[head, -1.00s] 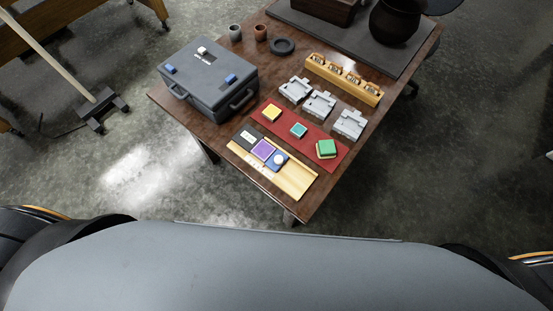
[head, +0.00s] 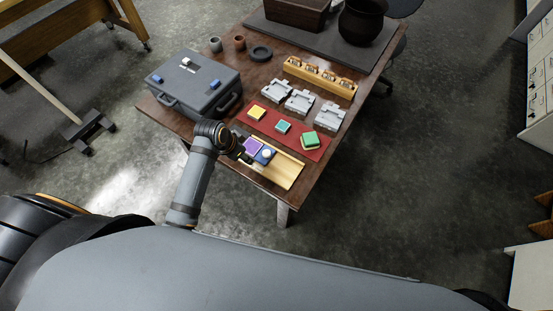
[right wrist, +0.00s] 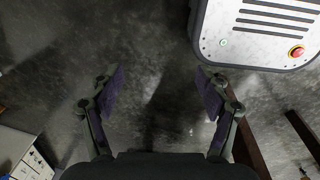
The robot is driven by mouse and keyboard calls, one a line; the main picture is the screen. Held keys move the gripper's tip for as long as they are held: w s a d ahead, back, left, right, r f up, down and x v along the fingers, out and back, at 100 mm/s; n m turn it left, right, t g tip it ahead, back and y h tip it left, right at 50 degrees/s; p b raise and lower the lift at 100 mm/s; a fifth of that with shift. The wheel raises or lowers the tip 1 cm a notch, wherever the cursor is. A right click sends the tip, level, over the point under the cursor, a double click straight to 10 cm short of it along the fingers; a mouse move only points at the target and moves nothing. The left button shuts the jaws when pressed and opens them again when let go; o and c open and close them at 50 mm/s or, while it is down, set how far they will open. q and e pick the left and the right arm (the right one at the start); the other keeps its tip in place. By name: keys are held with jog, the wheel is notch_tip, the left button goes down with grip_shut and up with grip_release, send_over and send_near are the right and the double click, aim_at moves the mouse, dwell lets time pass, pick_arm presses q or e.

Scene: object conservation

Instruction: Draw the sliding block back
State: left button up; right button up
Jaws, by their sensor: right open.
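A blue block with a round white knob (head: 266,154) sits in a light wooden track (head: 284,172) near the table's front edge. A purple square (head: 252,146) lies just left of it. My left gripper (head: 244,155) is over the left end of the track, close to the purple square and the blue block. It hides that end, and its fingers are too small to tell open from shut or touching from apart. My right gripper (right wrist: 162,92) is open and empty above bare floor in the right wrist view; it is outside the head view.
Behind the track, a red mat (head: 268,122) holds yellow, teal and green blocks. Grey fixtures (head: 299,101) and a wooden rack (head: 320,78) stand farther back. A dark case (head: 195,84) is at left. The track's right part is clear.

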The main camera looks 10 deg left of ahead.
aim_at(267, 153)
pick_arm(q)
jog(key=shift+w+d+r+m+h, duration=0.5)
jog(key=shift+w+d+r+m, duration=0.8)
jog(key=shift+w, duration=0.7)
jog(key=x, duration=0.9)
jog(key=shift+s+d+f+p, duration=0.1)
jog(key=shift+d+f+p, duration=0.05)
jog(key=shift+p, duration=0.15)
jog(key=shift+f, duration=0.4)
jog(key=shift+d, duration=0.1)
pick_arm(e)
jog(key=shift+w+r, duration=0.4)
pick_arm(q)
grip_shut()
pick_arm(e)
jog(key=shift+w, duration=0.1)
